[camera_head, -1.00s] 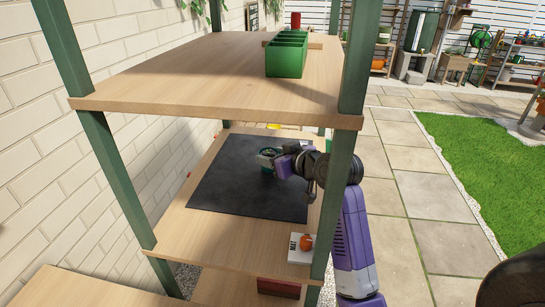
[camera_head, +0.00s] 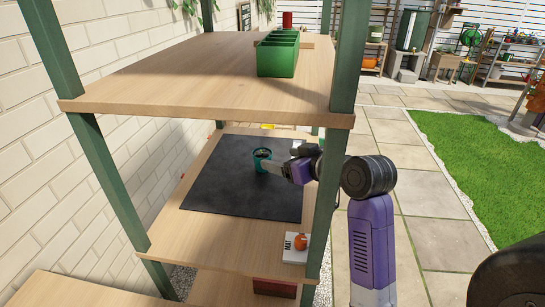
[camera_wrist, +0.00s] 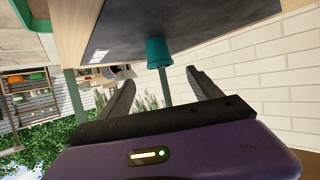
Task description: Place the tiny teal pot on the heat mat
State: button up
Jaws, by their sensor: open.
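The tiny teal pot (camera_head: 261,160) stands upright on the black heat mat (camera_head: 225,195), on the middle shelf of the rack. In the wrist view the teal pot (camera_wrist: 158,52) is ahead of my gripper, apart from the fingertips, and the dark mat (camera_wrist: 190,22) is under it. My gripper (camera_head: 274,167) is beside the pot in the head view, on its near right side. In the wrist view my gripper (camera_wrist: 162,80) has its two fingers spread with nothing between them.
A green rack post (camera_head: 322,210) stands close by my arm. The upper shelf (camera_head: 200,75) bears a green divided planter (camera_head: 277,58). A white card with an orange knob (camera_head: 299,243) sits at the shelf's front right.

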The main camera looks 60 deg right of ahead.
jog(key=v, duration=0.3)
jog(key=shift+s+a+r, duration=0.15)
jog(key=shift+s, duration=0.1)
dwell(0.5)
